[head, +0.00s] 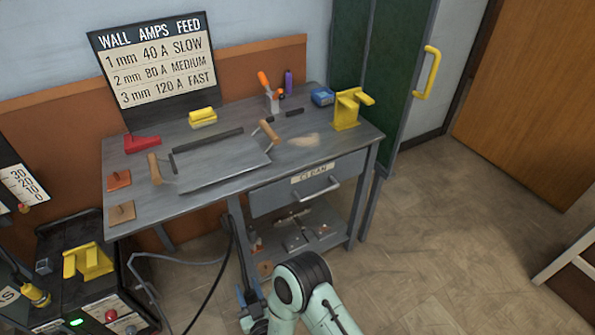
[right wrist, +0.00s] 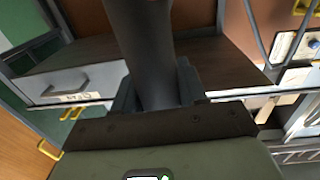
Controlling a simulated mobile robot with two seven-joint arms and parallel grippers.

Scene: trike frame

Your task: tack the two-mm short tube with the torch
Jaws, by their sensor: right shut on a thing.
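My right gripper (right wrist: 157,92) is shut around a thick dark grey round handle (right wrist: 143,40), which looks like the torch; its far end runs out of the top of the right wrist view. In the head view my right arm comes in at the bottom centre, in front of the bench, and the held tool is mostly hidden. My left gripper is not in view. I cannot pick out a two-mm short tube. The wall chart (head: 155,65) gives 2 mm as 80 A, medium.
The grey bench (head: 225,195) carries a plate (head: 220,160), wood-handled tools (head: 268,132), a red block (head: 142,144) and a yellow stand (head: 347,108). Its drawer (head: 308,185) is shut. A welding machine (head: 95,290) with a green light stands at lower left.

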